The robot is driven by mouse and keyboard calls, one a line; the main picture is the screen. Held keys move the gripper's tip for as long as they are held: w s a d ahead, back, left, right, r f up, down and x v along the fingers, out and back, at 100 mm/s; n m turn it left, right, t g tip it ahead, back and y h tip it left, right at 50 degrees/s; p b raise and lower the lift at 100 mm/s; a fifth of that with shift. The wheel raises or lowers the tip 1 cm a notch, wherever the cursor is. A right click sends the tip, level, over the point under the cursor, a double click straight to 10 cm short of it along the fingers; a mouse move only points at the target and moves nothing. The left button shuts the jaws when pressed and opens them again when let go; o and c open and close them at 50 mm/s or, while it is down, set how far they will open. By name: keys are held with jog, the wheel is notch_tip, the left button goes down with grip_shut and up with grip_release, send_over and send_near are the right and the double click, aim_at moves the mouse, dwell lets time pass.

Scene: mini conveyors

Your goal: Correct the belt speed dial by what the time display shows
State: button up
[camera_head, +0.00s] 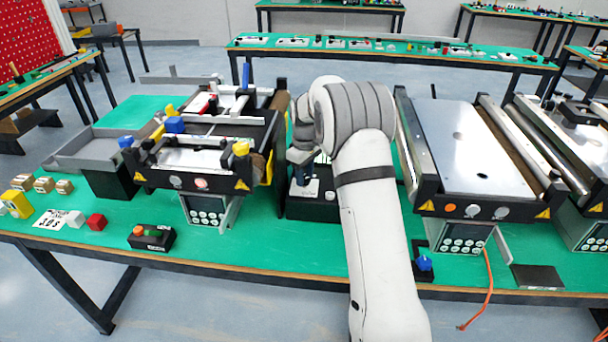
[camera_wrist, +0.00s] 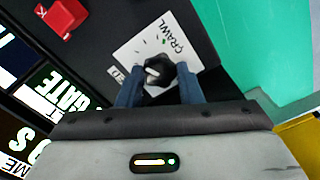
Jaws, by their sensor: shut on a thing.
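The belt speed dial is a dark knob (camera_wrist: 157,73) on a white plate (camera_wrist: 142,50) marked "CRAWL", with small tick marks. My gripper (camera_wrist: 160,84) is shut on the knob with its blue fingers on either side. In the head view my gripper (camera_head: 304,170) is over a black box (camera_head: 312,209) bearing the plate, between two conveyors. Dark displays lie at the left of the wrist view: one reads "GATE" (camera_wrist: 68,92), and the time display (camera_wrist: 15,150) reads "TIME" but is cut off, so its value cannot be read. The dial's pointer setting is unclear.
A red block-like part (camera_wrist: 62,17) sits near the dial. The left conveyor (camera_head: 195,160) and right conveyor (camera_head: 470,150) flank my arm closely.

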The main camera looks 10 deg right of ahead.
jog(key=shift+w+r+m, duration=0.15)
jog(key=shift+r+m, duration=0.1)
jog(key=shift+m, duration=0.25)
jog(key=o, duration=1)
jog(key=shift+f, duration=0.15)
jog(key=shift+c, duration=0.2)
notch_tip(320, 180, up, 7)
jog(key=shift+r+b, duration=0.2)
jog(key=shift+b, duration=0.1)
jog(key=shift+r, duration=0.2)
